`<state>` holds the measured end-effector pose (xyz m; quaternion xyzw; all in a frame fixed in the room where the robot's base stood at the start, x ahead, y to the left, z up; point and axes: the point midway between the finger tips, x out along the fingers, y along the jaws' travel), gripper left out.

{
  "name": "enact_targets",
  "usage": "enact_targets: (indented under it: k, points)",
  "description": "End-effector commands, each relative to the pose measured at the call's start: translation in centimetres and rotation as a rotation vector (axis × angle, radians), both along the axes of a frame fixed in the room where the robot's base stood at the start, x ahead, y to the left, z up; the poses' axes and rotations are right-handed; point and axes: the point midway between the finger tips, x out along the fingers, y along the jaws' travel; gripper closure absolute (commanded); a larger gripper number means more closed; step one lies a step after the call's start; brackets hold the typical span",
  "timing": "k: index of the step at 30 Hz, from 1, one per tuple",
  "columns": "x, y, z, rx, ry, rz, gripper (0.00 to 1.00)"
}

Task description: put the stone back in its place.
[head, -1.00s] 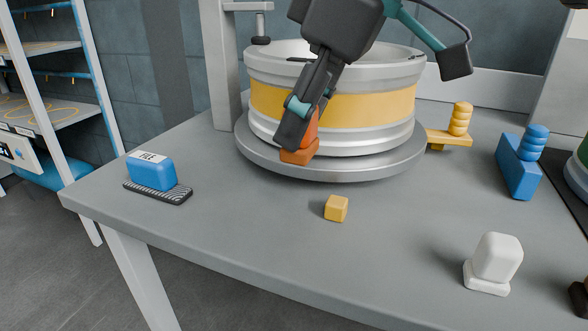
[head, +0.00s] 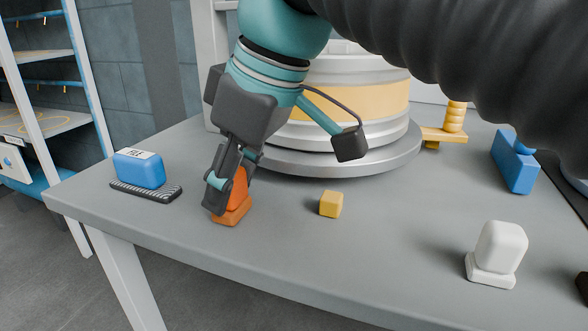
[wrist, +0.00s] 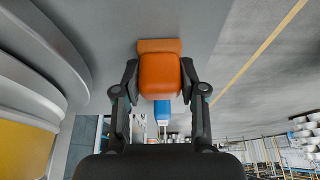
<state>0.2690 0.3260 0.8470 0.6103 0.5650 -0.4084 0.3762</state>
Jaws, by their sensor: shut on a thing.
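My gripper (head: 226,190) is shut on an orange stone (head: 238,207), a block with a wider foot. The stone is upright, low over or on the bench near its front left edge; I cannot tell whether its foot touches the top. In the wrist view the stone (wrist: 160,76) sits between both fingers (wrist: 160,88). A white piece of similar shape (head: 501,247) stands at the right of the bench. No marked place for the stone can be made out.
The grey bench (head: 370,260) is mostly clear in front. A blue file block (head: 139,172) on a ridged dark pad stands left of my gripper. A small yellow cube (head: 331,204) lies to its right. The big round wheel (head: 345,105) stands behind; a blue holder (head: 514,165) is far right.

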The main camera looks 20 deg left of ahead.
Motion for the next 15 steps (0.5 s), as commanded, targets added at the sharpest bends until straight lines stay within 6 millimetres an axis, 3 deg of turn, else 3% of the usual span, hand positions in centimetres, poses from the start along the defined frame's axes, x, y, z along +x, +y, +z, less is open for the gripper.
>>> enact_targets:
  k: [8, 9, 12, 15]
  points:
    - [0.01, 0.01, -0.20, 0.001, 0.000, 0.000, 0.87]
    - [0.01, 0.00, -0.25, 0.001, 0.000, 0.000, 0.56]
    - [0.02, 0.00, -0.16, 0.001, 0.000, 0.000, 0.34]
    - [0.02, 0.01, -0.16, 0.001, 0.000, 0.000, 0.34]
